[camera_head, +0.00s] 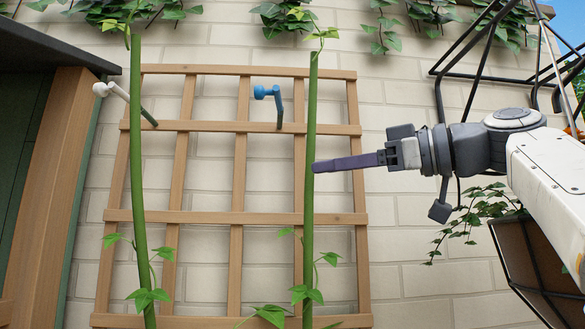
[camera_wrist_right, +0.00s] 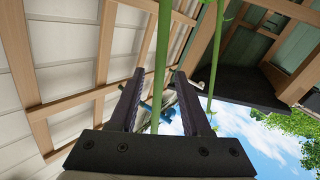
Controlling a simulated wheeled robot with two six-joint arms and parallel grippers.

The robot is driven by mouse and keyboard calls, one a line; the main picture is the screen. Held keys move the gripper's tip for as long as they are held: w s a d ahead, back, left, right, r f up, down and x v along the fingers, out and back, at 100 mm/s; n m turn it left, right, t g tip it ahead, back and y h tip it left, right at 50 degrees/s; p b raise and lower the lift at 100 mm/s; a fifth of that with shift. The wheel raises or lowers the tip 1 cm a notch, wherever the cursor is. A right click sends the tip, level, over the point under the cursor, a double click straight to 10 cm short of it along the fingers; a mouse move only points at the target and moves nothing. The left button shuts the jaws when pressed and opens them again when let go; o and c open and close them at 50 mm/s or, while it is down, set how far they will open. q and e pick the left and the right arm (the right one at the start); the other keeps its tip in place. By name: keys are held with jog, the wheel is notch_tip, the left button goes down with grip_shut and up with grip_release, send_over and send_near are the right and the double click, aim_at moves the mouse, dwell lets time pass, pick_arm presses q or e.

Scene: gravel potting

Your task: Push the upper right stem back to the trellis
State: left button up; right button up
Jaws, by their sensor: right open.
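The right green stem (camera_head: 311,110) stands nearly upright in front of the wooden trellis (camera_head: 240,127), with a leafy tip. My right gripper (camera_head: 316,166) comes in from the right, its fingertips at the stem's upper half. In the right wrist view the jaws (camera_wrist_right: 160,76) are open and this stem (camera_wrist_right: 162,45) runs between the two fingers. I cannot tell whether they touch it, or how far the stem is from the trellis. A blue clip (camera_head: 278,105) sits on the trellis's upper bar, left of this stem. My left gripper is not in view.
A second green stem (camera_head: 137,190) stands at the left, beside a white-headed peg (camera_head: 110,91). A pale brick wall (camera_head: 400,240) is behind the trellis. A black metal frame (camera_head: 437,75) stands at upper right. Leafy vines (camera_head: 285,18) hang along the top.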

jog(key=p+x, duration=0.2)
jog(key=x, duration=0.5)
jog(key=shift+w+a, duration=0.2)
jog(key=shift+a, duration=0.1)
grip_shut()
dwell(1.1)
